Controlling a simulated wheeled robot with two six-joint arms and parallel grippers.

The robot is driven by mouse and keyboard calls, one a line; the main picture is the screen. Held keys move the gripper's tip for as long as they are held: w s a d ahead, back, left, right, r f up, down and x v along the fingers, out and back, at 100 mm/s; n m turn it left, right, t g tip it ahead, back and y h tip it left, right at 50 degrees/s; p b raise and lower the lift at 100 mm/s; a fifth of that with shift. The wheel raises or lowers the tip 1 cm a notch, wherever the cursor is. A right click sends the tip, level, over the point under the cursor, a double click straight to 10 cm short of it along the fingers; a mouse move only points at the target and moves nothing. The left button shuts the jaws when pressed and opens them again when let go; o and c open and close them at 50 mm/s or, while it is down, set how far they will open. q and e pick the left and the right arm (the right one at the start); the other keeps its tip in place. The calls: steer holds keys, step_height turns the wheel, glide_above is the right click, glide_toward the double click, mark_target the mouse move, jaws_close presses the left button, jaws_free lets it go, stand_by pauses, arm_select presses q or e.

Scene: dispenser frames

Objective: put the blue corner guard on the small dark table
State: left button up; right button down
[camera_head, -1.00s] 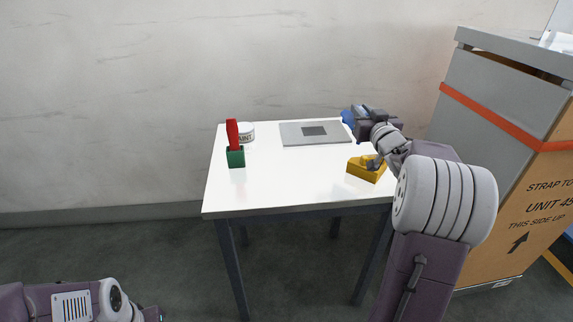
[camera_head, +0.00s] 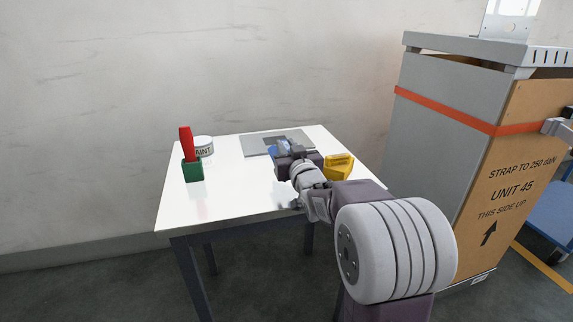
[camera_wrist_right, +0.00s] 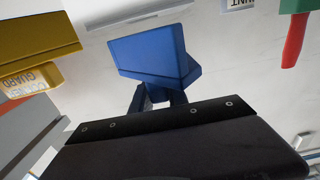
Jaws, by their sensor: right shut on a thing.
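The blue corner guard (camera_wrist_right: 150,50) is in my right gripper (camera_wrist_right: 160,97), between its dark fingers in the right wrist view. In the head view only a bit of the blue guard (camera_head: 272,152) shows past the right gripper (camera_head: 284,149), which is over the far right part of a white-topped table (camera_head: 225,205). Whether the guard touches the tabletop I cannot tell. I see no separate small dark table; the white table has dark legs. My left gripper is out of view.
A yellow corner guard (camera_head: 339,167) lies right of my gripper. A grey plate (camera_head: 256,142) lies behind it. A green block with a red handle (camera_head: 192,171) and a paint tin (camera_head: 204,147) stand at left. A large strapped crate (camera_head: 470,165) stands at right.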

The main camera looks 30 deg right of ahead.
step_height(320, 180, down, 4)
steer(key=shift+f+b, duration=0.15)
steer(key=shift+b, duration=1.1)
steer(key=shift+d, duration=0.1)
steer(key=c, duration=1.3)
jaws_free()
